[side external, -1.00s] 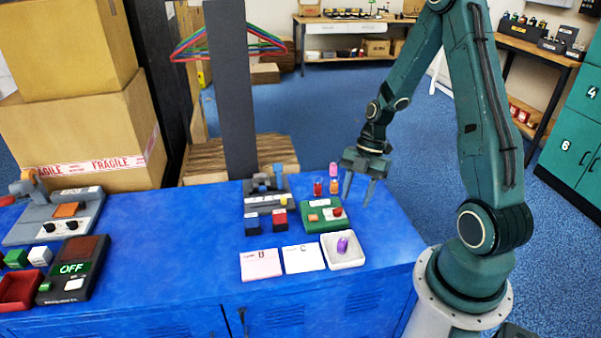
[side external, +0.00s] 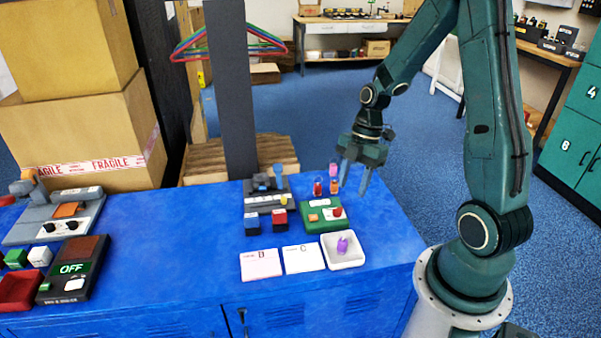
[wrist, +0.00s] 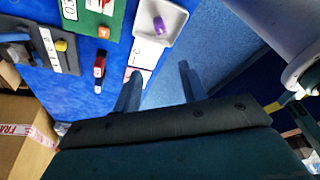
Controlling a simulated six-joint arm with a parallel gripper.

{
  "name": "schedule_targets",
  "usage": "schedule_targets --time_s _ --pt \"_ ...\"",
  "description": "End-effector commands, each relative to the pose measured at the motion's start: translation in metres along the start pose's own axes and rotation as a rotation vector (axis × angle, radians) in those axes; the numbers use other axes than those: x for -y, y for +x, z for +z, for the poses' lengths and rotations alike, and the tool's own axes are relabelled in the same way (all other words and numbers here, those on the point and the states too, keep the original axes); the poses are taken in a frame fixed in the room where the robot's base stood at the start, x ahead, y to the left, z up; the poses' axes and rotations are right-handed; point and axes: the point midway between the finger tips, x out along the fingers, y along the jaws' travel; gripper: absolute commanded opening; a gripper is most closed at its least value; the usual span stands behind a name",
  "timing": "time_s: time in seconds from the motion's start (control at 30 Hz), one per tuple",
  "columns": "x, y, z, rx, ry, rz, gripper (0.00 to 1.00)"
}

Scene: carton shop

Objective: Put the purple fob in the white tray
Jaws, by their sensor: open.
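The purple fob (side external: 342,245) lies inside the white tray (side external: 357,262) at the table's front right. In the wrist view, the purple fob (wrist: 160,26) also shows within the white tray (wrist: 178,20) at the top. My gripper (side external: 353,190) is open, with nothing visibly held between its fingers. It is above the table's back right part, behind the tray and apart from it. In the wrist view, my gripper's two fingers (wrist: 160,75) are spread.
A red fob (side external: 318,187) and an orange fob (side external: 334,187) stand close to my gripper's left, with a pink piece (side external: 333,170) behind. The green block (side external: 318,220) is just behind the tray. Cards B (side external: 261,265) and C (side external: 303,259) lie left of it.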

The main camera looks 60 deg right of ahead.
Motion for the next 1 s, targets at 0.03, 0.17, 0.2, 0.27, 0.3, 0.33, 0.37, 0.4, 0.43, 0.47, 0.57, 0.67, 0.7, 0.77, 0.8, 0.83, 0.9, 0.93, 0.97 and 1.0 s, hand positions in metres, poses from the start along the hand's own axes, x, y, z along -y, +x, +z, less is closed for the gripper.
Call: schedule_targets --time_s 0.03,0.17,0.2,0.27,0.3,0.33,0.37,0.4,0.43,0.47,0.57,0.67,0.7,0.77,0.8,0.83,0.9,0.93,0.97,1.0 --pt "0.0 -0.01 -0.009 0.022 0.03 0.015 0.42" --pt "0.003 -0.032 -0.029 0.068 0.144 0.05 0.42" --pt "0.005 -0.038 -0.035 0.081 0.181 0.064 0.42" --pt "0.008 -0.048 -0.045 0.098 0.234 0.086 0.42" --pt "0.01 -0.054 -0.051 0.107 0.271 0.101 0.42" --pt "0.012 -0.058 -0.056 0.114 0.298 0.114 0.42" --pt "0.014 -0.062 -0.06 0.119 0.326 0.127 0.42" --pt "0.017 -0.068 -0.066 0.125 0.362 0.145 0.42" --pt "0.019 -0.072 -0.071 0.129 0.39 0.159 0.42" --pt "0.022 -0.077 -0.075 0.132 0.418 0.172 0.42" --pt "0.03 -0.09 -0.089 0.136 0.51 0.223 0.42" --pt "0.041 -0.102 -0.103 0.131 0.602 0.272 0.42" --pt "0.045 -0.106 -0.108 0.125 0.64 0.293 0.42" --pt "0.052 -0.113 -0.115 0.115 0.697 0.326 0.42" --pt "0.057 -0.117 -0.12 0.106 0.733 0.345 0.42" --pt "0.061 -0.12 -0.123 0.098 0.762 0.36 0.42" --pt "0.07 -0.127 -0.13 0.077 0.829 0.396 0.42" --pt "0.074 -0.13 -0.133 0.066 0.856 0.41 0.42" --pt "0.078 -0.132 -0.136 0.054 0.884 0.424 0.42" --pt "0.084 -0.136 -0.139 0.037 0.922 0.443 0.42"
